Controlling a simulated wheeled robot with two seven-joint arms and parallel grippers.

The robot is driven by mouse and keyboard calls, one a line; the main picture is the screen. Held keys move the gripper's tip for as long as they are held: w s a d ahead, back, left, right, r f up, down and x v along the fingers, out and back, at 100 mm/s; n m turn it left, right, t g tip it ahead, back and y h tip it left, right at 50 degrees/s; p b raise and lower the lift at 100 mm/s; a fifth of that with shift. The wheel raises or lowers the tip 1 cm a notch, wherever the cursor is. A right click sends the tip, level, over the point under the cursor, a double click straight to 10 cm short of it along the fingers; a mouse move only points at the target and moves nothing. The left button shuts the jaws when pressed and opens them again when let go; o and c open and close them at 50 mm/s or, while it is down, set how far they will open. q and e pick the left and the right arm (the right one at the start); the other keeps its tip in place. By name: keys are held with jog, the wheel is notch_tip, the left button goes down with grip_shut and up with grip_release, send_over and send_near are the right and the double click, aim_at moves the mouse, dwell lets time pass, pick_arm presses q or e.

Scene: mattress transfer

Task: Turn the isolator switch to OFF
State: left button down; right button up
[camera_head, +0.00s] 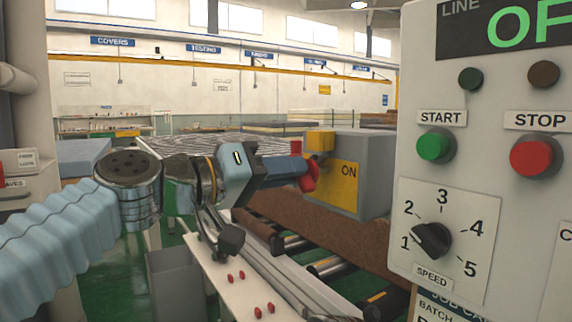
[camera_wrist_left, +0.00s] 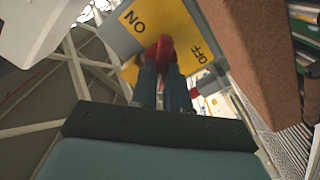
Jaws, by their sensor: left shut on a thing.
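The isolator is a grey box (camera_head: 368,160) with a yellow plate (camera_head: 345,186) marked ON, at the middle right of the head view. Its red switch handle (camera_head: 309,177) stands out from the plate. My left gripper (camera_head: 300,174) is shut on the red handle. In the left wrist view the fingers (camera_wrist_left: 163,82) close around the handle (camera_wrist_left: 165,47), in front of the yellow plate (camera_wrist_left: 160,18). There ON shows upside down at the upper left and OFF at the right. The fingers hide part of the handle, and its exact angle is hard to tell. My right gripper is not in view.
A control panel (camera_head: 480,275) stands close on the right, with a green START button (camera_head: 435,146), a red STOP button (camera_head: 537,156) and a speed knob (camera_head: 433,240). A roller conveyor (camera_head: 325,266) carries a brown slab (camera_head: 350,235) below the isolator. Several red buttons line a pale rail.

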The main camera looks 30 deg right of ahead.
pick_arm(q)
jog(key=shift+w+f+n+p, duration=0.1)
jog(key=shift+f+n+p, duration=0.1)
jog(key=shift+n, duration=2.2)
jog(key=shift+w+f+n+p, duration=0.1)
jog(key=shift+n+p, duration=0.1)
jog(key=shift+n, duration=2.2)
jog(key=c, duration=1.1)
grip_release()
jog(key=shift+a, duration=0.1)
